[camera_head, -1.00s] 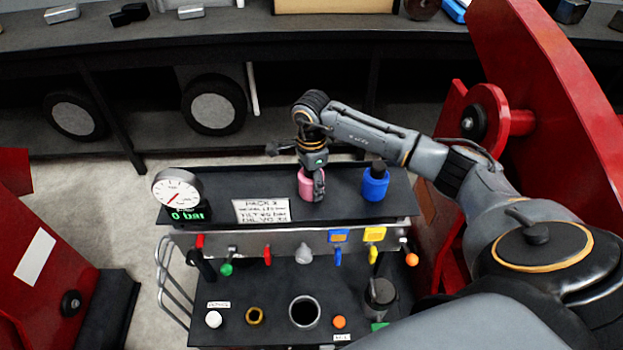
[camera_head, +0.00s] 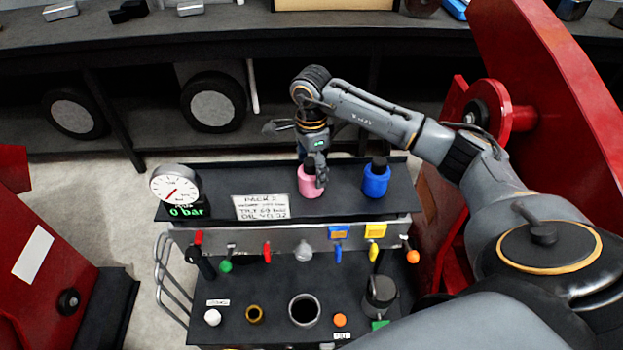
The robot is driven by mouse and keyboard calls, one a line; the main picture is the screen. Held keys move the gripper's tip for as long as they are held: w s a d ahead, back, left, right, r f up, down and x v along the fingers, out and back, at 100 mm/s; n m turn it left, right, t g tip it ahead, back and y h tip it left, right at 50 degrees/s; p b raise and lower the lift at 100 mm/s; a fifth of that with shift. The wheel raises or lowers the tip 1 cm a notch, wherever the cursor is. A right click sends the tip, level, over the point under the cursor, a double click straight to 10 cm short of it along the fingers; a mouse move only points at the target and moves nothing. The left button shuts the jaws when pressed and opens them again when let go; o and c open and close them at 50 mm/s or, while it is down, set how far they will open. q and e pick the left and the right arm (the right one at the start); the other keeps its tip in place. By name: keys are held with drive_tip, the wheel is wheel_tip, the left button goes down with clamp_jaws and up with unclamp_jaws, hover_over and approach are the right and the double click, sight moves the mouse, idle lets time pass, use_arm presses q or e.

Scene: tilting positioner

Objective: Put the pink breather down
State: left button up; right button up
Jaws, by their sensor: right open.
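The pink breather (camera_head: 309,183) stands upright on the upper black shelf (camera_head: 345,205) of the cart, left of a blue breather (camera_head: 376,180) with a black top. My right gripper (camera_head: 318,173) is open at the top of the pink breather, with a finger in front of its upper part. The gripper hides most of the pink breather's top, and I cannot tell whether a finger touches it. My left gripper is not in view.
A round gauge (camera_head: 175,187) with a green "0 bar" display stands at the shelf's left end, beside a white label (camera_head: 262,207). Coloured levers line the panel below. Red machine parts (camera_head: 545,90) flank the cart.

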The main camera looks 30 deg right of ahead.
wheel_tip(320, 180, up, 7)
drive_tip(key=shift+f+b, duration=0.15)
drive_tip(key=shift+b, duration=0.65)
drive_tip(key=shift+r, duration=0.75)
drive_tip(key=shift+f, duration=0.1)
